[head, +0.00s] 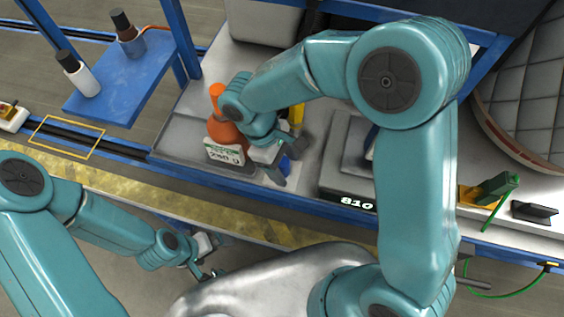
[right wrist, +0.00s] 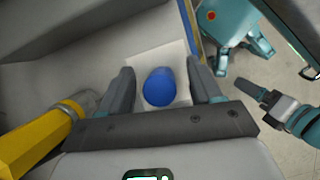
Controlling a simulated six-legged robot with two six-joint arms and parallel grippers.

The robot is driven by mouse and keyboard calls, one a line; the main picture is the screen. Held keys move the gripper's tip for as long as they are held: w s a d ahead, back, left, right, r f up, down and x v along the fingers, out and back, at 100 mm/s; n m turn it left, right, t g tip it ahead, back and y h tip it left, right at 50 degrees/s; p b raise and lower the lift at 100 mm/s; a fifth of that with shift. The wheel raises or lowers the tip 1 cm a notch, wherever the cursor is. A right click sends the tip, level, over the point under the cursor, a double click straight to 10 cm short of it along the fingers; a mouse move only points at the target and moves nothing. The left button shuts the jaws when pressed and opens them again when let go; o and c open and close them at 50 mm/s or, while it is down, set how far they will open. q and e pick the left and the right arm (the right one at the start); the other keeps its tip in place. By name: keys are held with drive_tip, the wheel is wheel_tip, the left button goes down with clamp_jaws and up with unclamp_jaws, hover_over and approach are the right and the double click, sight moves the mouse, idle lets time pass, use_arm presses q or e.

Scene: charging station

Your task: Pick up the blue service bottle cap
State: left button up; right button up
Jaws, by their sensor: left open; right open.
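The blue service bottle cap (right wrist: 158,88) lies on a white square patch in the right wrist view. A bit of it also shows in the head view (head: 284,164), largely hidden by my right gripper. My right gripper (right wrist: 160,72) is open, with one finger on each side of the cap and a visible gap on both sides. In the head view my right gripper (head: 280,172) is low over the bench beside an orange bottle (head: 224,133) with a white label. My left gripper (head: 208,268) is open and empty, low in front of the bench.
A grey box with an 810 display (head: 352,190) stands right of my right gripper. A yellow object (right wrist: 38,138) lies close to its left finger in the wrist view. A blue shelf (head: 130,85) with two bottles is at the upper left. The bench has a blue front edge (head: 215,187).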

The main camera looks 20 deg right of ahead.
sight(286, 163)
drive_tip(key=shift+s+d+f, duration=0.2)
drive_tip(key=shift+s+f, duration=0.05)
drive_tip(key=shift+f, duration=0.25)
drive_tip(key=shift+c, duration=0.3)
drive_tip(key=shift+w, duration=0.1)
drive_tip(key=c, duration=1)
wheel_tip(286, 163, up, 20)
drive_tip(key=shift+r+p, duration=0.1)
drive_tip(key=shift+p, duration=0.85)
